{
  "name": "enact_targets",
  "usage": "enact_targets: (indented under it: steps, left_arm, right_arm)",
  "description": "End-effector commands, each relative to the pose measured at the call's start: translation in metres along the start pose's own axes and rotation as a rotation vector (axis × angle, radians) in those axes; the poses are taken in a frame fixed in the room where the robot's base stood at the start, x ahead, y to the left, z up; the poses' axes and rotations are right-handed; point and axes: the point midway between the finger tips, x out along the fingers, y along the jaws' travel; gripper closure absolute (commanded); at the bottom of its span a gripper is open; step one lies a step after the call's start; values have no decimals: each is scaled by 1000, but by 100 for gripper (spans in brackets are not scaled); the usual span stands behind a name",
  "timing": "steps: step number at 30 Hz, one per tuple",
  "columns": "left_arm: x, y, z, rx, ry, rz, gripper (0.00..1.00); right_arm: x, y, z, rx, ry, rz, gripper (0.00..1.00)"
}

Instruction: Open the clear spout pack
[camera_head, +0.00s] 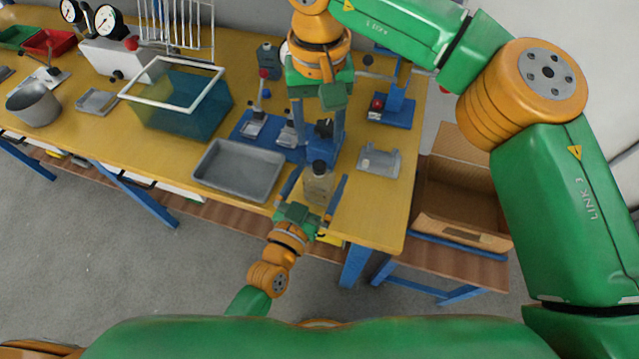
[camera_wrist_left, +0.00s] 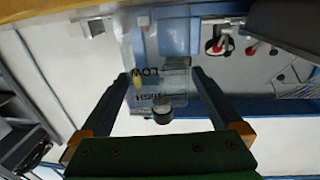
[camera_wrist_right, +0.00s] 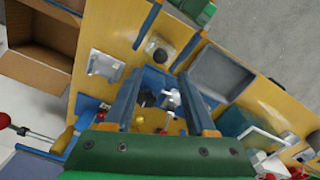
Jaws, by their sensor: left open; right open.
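The clear spout pack (camera_head: 318,186) has a dark cap and stands upright near the front edge of the yellow bench. In the left wrist view the pack (camera_wrist_left: 158,75) shows LOW and HIGH marks, with its dark cap (camera_wrist_left: 162,115) towards my gripper. My left gripper (camera_head: 311,188) is open, its fingers on either side of the pack; I cannot tell whether they touch it. My right gripper (camera_head: 319,140) is open, pointing down behind the pack, above a blue fixture. The pack's cap (camera_wrist_right: 157,46) shows just beyond its fingertips (camera_wrist_right: 161,74) in the right wrist view.
A grey tray (camera_head: 240,172) lies left of the pack, and a blue-based press (camera_head: 262,128) stands behind. A grey metal holder (camera_head: 379,160) is to the right. A teal bin with a white rim (camera_head: 130,96) is further left. An open cardboard box (camera_head: 460,190) stands beyond the bench's right edge.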

Motion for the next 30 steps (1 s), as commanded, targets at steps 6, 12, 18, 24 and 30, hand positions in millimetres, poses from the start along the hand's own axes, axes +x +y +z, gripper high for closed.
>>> enact_targets:
  steps: [6, 12, 18, 24, 30]
  left_arm:
    - [0, 0, 0, 0, -1, 0, 5]
    - [0, 0, 0, 0, -1, 0, 59]
    - [0, 0, 1, 0, -1, 0, 100]
    - [0, 0, 1, 0, -2, 0, 100]
    - [0, 0, 1, 0, -2, 0, 100]
  right_arm:
    - [0, 0, 0, 1, -1, -1, 44]
    - [0, 0, 0, 1, -1, -1, 44]
    - [0, 0, 0, 1, -1, -2, 44]
    - [17, -14, 6, -19, -34, -77, 33]
    - [74, -113, 66, -2, -256, -683, 33]
